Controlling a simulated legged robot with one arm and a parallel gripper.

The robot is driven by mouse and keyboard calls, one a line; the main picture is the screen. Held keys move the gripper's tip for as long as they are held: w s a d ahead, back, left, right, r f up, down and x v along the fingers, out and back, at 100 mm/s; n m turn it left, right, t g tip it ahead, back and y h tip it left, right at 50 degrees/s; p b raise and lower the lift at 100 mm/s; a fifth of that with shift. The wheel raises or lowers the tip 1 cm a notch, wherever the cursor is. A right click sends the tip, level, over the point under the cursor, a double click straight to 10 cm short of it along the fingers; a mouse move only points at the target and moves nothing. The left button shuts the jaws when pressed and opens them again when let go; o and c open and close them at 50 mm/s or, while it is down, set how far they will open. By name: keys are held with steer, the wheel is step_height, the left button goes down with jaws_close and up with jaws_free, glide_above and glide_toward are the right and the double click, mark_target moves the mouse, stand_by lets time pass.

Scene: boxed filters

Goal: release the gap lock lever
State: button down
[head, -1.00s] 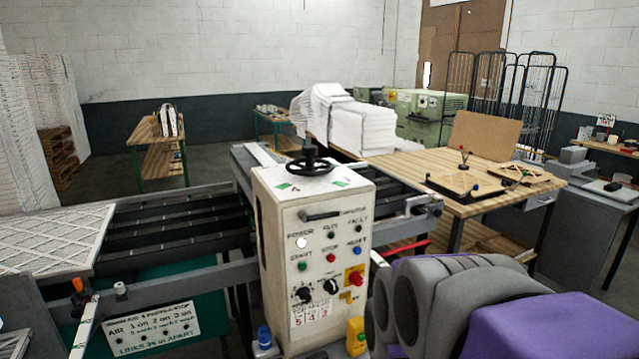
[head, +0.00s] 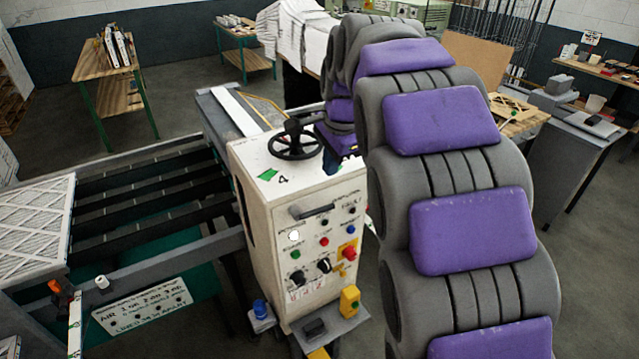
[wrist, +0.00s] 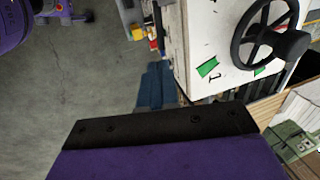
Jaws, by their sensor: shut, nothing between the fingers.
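No lever is readably marked as the gap lock. An orange-tipped upright part (head: 55,287) stands on the frame at the left. A black handwheel (head: 295,142) is on the cabinet top, and it also shows at the upper right of the wrist view (wrist: 266,38). My gripper (wrist: 160,126) shows there as a purple body with a black edge, shut and empty. It appears apart from the cabinet top. In the head view my arm reaches past the cabinet's right side; its fingertips are hidden.
Dark conveyor bars (head: 150,178) run left of the cabinet, with a white pleated filter (head: 35,225) on them. A yellow box (head: 349,300) and a blue knob (head: 260,308) sit low at the cabinet's front. Grey floor (wrist: 85,65) is open in the wrist view.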

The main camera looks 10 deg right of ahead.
steer(key=shift+s+d, duration=0.1)
steer(key=shift+d, duration=0.05)
glide_toward(322, 209)
steer(key=x, duration=0.7)
stand_by(0.3)
stand_by(0.4)
